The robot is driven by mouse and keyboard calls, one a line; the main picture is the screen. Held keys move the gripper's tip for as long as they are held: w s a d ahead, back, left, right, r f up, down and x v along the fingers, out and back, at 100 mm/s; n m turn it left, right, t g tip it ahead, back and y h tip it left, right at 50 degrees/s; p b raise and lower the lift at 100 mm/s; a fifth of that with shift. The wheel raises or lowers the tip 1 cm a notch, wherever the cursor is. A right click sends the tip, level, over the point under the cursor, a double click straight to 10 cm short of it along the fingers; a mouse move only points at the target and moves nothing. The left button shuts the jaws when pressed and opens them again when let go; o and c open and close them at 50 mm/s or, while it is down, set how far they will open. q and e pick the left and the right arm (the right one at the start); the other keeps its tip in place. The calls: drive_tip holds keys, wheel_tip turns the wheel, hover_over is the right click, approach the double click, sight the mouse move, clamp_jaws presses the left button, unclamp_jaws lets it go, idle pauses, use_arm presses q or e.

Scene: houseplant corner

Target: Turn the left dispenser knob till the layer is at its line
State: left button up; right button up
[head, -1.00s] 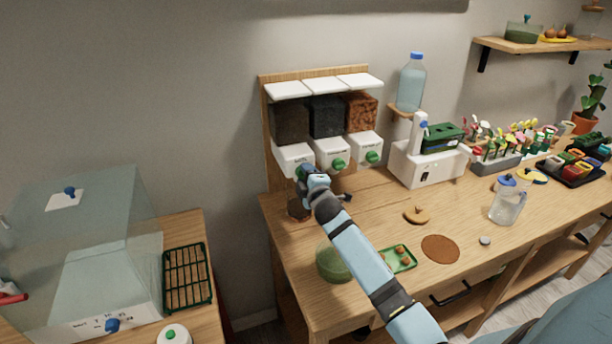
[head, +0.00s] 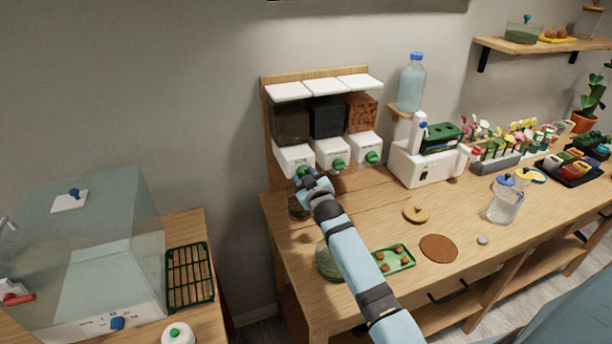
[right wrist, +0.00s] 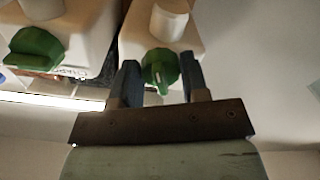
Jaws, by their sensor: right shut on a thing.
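The left dispenser (head: 293,157) is a white box with a dark-filled hopper (head: 290,123), at the left end of a row of three. Its green knob (head: 302,171) is at the front and also shows in the right wrist view (right wrist: 160,66). My right gripper (head: 308,180) is shut on this knob, with one finger on each side of it in the wrist view (right wrist: 158,84). A vessel with dark contents (head: 297,208) stands below the left dispenser, partly hidden by my arm. I cannot make out its layer or line. My left gripper is not in view.
The middle dispenser knob (head: 338,164) and right dispenser knob (head: 373,157) sit close beside. A green-tinted round vessel (head: 327,262) and a green tray (head: 394,258) are near my forearm. A cork-coloured mat (head: 438,248) lies to the right.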

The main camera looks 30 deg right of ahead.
drive_tip(key=m, duration=0.3)
drive_tip(key=shift+m+p, duration=0.3)
drive_tip(key=shift+p, duration=0.1)
drive_tip(key=shift+m, duration=0.4)
drive_tip(key=o, duration=0.9)
drive_tip(key=b+v, duration=0.1)
drive_tip(key=v, duration=1.2)
drive_tip(key=shift+s+a+b, duration=0.25)
drive_tip(key=shift+s+b, duration=0.1)
